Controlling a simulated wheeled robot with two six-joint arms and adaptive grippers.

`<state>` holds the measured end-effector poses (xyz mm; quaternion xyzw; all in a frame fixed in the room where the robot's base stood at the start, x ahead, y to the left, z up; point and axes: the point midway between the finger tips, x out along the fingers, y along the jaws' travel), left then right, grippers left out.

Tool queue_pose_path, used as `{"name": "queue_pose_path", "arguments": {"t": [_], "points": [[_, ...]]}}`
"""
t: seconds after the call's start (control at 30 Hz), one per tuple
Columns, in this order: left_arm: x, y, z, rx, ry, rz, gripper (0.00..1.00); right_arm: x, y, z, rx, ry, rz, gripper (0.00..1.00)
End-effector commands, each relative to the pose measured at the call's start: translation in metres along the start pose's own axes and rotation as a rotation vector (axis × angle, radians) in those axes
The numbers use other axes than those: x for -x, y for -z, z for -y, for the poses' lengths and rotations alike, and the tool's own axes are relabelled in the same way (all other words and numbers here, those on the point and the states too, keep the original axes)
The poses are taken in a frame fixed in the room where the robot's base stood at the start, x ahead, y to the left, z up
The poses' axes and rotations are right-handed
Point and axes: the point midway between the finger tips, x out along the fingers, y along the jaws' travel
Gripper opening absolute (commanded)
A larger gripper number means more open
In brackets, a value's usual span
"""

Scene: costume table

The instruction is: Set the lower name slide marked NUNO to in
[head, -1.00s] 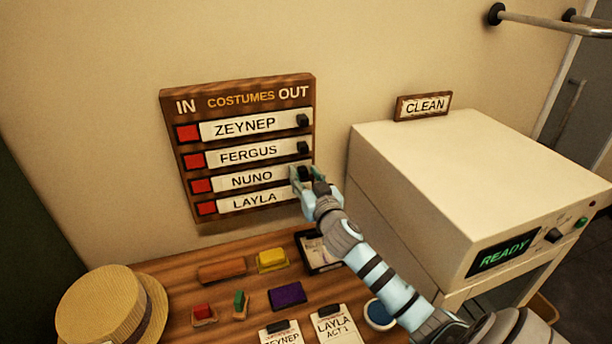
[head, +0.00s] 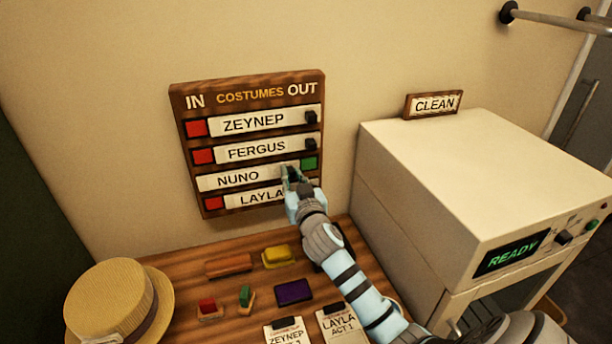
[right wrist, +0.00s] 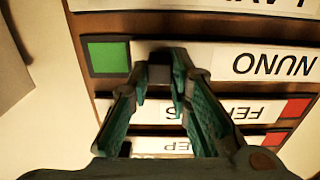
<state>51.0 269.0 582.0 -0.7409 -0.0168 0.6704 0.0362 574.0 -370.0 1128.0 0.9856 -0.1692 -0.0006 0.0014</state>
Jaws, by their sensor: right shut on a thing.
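The wooden costumes board (head: 247,91) hangs on the wall with IN at the left and OUT at the right. The white NUNO slide (head: 222,183) is in the third row, at the left end of its slot. It covers the red square there, and a green square (head: 310,163) shows at the right. The right wrist view, upside down, shows the NUNO slide (right wrist: 240,62), the green square (right wrist: 108,57) and the fingers (right wrist: 165,68) at the knob. My left gripper is out of view.
The ZEYNEP (head: 260,122), FERGUS (head: 262,150) and LAYLA (head: 255,198) slides sit at the right, with red squares showing. A white cabinet (head: 450,170) stands right of the board. A straw hat (head: 110,300) and brushes lie on the table below.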

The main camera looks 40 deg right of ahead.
Motion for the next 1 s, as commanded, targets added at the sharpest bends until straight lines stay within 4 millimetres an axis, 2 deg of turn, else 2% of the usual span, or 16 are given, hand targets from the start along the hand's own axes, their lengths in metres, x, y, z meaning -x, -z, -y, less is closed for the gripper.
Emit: {"name": "queue_pose_path", "arguments": {"t": [0.23,0.27,0.37,0.7,0.83,1.0], "points": [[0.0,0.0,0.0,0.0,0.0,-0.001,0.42,0.0,0.0,0.004,-0.006,0.008,-0.002,0.0],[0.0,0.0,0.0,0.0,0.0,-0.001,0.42,0.0,0.0,0.004,-0.006,0.008,-0.002,0.21],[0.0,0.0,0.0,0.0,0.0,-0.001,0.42,0.001,0.0,0.003,-0.005,0.006,-0.001,0.37],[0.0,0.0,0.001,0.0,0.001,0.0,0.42,0.004,0.0,0.001,-0.003,0.003,-0.001,0.38],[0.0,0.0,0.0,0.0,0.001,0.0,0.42,0.024,-0.001,0.002,-0.002,0.005,-0.002,0.38],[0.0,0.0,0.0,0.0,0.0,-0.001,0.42,0.072,-0.001,0.004,-0.003,0.007,0.001,0.38]]}}
